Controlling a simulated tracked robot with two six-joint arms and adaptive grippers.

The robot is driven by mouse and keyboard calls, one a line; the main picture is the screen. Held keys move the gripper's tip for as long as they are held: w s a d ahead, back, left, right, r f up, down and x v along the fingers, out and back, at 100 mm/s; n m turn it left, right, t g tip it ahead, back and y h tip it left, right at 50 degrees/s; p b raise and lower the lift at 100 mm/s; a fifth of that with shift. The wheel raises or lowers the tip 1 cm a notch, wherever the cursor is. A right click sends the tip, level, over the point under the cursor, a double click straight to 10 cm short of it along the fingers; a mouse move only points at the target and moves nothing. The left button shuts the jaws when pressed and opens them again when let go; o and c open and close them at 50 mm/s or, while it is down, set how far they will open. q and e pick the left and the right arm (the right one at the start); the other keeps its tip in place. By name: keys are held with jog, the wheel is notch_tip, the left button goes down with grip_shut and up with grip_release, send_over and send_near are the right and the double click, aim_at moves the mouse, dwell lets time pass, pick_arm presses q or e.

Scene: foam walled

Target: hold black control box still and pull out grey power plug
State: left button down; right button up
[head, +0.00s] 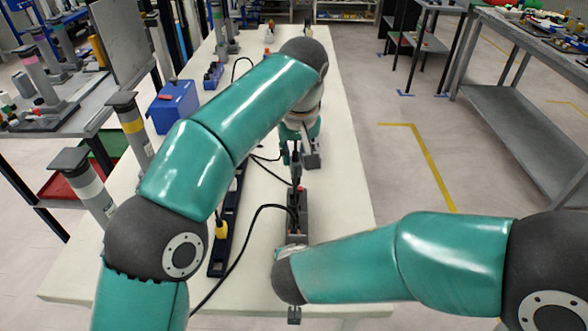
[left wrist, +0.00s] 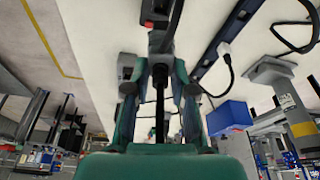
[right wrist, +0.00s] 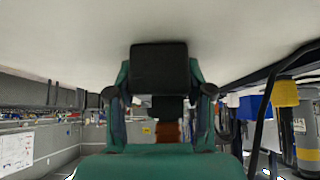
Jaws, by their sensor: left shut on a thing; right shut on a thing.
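The black control box (head: 297,215) lies on the pale table in the middle of the head view, with a small red part at its far end. A dark block, its near end, fills the space between the fingers of my right gripper (right wrist: 158,92), which is shut on it; my right wrist hides this grip in the head view. My left gripper (head: 292,156) is shut on the dark grey power plug (head: 297,171) at the far end of the box. It also shows between the fingers in the left wrist view (left wrist: 160,76). I cannot tell whether plug and box still touch.
A black power strip (head: 229,220) with a yellow plug (head: 221,230) lies to the left. A black cable (head: 243,250) loops between it and the box. A grey block (head: 311,158) stands just beyond the left gripper. A blue box (head: 173,106) stands farther left. The table's right side is clear.

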pick_arm(q)
jog(key=shift+r, duration=0.95)
pick_arm(e)
jog(key=shift+f, duration=0.1)
jog(key=o, duration=1.2)
jog(key=shift+c, duration=0.2)
